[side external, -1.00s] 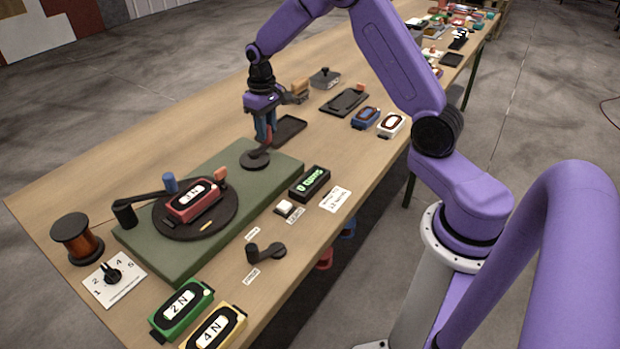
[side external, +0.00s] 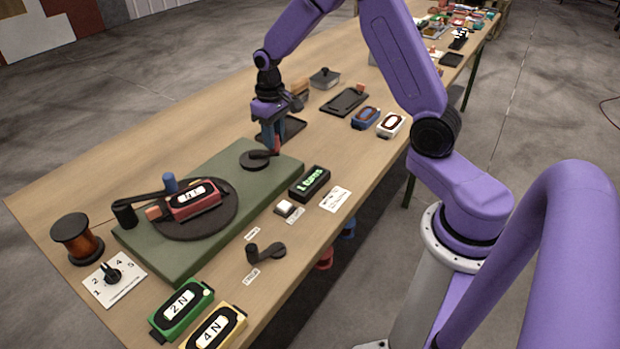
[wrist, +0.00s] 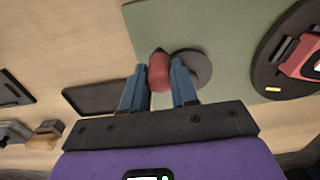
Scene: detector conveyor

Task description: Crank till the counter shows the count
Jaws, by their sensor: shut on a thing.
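My gripper (side external: 273,146) is shut on the red knob of the crank at the far end of the green base (side external: 190,215). In the wrist view the red knob (wrist: 159,72) stands between the blue fingers, with the dark crank disc (wrist: 193,66) beside it. The counter (side external: 309,184) has a green lit display that seems to start with 1; the rest is too small to read surely. A black turntable (side external: 205,225) at the near end of the base carries a red block (side external: 196,200) with a white label. A blue-topped arm (side external: 170,183) reaches over it.
A white button (side external: 284,208) and a white card (side external: 335,199) lie near the counter. A black lever (side external: 266,252), a selector dial (side external: 112,276), a copper spool (side external: 77,238), and green (side external: 181,308) and yellow (side external: 213,328) blocks stand nearer. Dark trays lie beyond the gripper.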

